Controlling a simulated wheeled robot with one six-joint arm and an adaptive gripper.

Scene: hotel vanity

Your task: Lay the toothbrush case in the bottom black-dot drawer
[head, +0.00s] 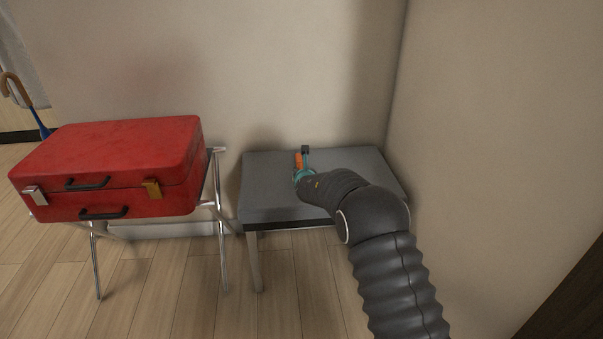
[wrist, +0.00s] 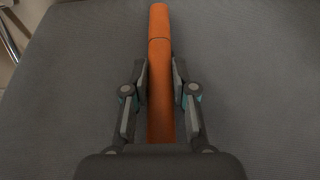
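The toothbrush case (wrist: 159,45) is a long, slim orange stick with a seam near its upper part. In the wrist view it runs up the middle, between the fingers of my gripper (wrist: 160,85). Both finger pads sit against its sides, and the gripper looks shut on it. My gripper's palm hides the near end of the case. In the head view a small orange part of the case (head: 298,160) shows beside my gripper (head: 304,157), over the grey bench top. I cannot tell whether the case touches the bench. No black-dot drawer is in view.
The grey-topped bench (head: 265,180) stands in the wall corner, its top otherwise clear. A red suitcase (head: 110,160) lies on a metal folding rack (head: 218,190) to its left. An umbrella handle (head: 18,85) shows at far left. The wooden floor in front (head: 170,290) is free.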

